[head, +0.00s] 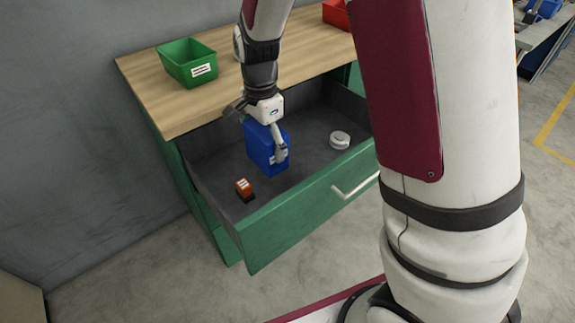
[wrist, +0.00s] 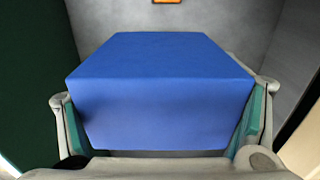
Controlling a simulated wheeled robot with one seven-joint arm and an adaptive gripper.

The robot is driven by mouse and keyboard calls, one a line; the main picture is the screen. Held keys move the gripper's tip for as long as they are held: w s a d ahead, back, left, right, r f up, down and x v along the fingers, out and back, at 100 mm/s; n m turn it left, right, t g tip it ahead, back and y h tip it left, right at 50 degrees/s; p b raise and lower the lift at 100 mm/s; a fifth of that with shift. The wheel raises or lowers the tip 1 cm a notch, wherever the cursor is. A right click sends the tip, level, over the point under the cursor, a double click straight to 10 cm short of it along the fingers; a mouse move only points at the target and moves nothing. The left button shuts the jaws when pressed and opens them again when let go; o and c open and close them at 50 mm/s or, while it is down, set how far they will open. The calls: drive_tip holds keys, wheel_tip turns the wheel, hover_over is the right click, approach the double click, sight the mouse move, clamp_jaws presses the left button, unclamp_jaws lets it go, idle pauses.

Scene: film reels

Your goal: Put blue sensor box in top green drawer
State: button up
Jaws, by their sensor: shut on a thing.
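The blue sensor box (head: 262,148) is between the fingers of my gripper (head: 266,135), inside the open top green drawer (head: 300,222). In the wrist view the blue box (wrist: 155,90) fills the middle, with a finger of my gripper (wrist: 160,125) against each side. My gripper is shut on the box. The box looks upright; I cannot tell whether its bottom touches the drawer floor. The drawer is pulled out from under the wooden top.
In the drawer, an orange item (head: 244,188) lies near the front left and a white round item (head: 340,140) lies at the right. A green bin (head: 188,62) and part of a red bin (head: 337,14) stand on the wooden top (head: 150,80). A grey wall is at the left.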

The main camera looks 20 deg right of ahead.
wheel_tip(320, 180, down, 10)
drive_tip(key=shift+r+b, duration=0.25)
drive_tip(key=shift+b, duration=0.75)
drive_tip(key=shift+f, duration=0.15)
drive_tip(key=o, duration=1.4)
